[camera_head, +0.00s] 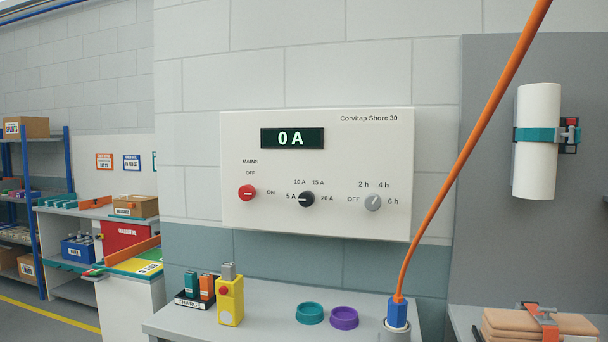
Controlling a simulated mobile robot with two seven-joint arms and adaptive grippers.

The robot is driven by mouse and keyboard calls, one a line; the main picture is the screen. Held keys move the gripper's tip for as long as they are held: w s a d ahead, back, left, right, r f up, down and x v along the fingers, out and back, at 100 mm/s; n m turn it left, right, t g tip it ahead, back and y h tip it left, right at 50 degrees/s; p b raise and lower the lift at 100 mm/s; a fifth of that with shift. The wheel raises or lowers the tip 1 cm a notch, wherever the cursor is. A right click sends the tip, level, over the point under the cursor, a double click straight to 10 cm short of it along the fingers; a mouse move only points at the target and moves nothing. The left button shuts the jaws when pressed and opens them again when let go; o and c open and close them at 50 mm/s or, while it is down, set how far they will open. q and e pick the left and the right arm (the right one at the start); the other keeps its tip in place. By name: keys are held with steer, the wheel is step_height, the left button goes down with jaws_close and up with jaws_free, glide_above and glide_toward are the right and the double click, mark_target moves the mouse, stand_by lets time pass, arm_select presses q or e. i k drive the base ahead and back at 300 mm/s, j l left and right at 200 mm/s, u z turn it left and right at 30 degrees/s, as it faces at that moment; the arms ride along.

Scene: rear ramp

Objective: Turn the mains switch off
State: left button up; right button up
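The mains switch (247,193) is a round red knob at the left of the white Corvitap Shore 30 panel (330,220) on the wall. OFF is printed above the knob and ON to its right. A small pale mark shows on it and looks about level; which end points is too small to tell for sure. The panel's display (292,138) reads 0 A. Neither of my grippers is in view.
A black current knob (306,199) and a grey timer knob (373,202) sit right of the switch. A yellow box (230,303) stands on the bench (270,325) below. The knob's front is clear.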

mark_target(246, 193)
steer(key=i+l+z, duration=0.15)
steer(key=i, duration=0.25)
steer(key=i+l+z, duration=0.1)
steer(key=i+l, duration=0.25)
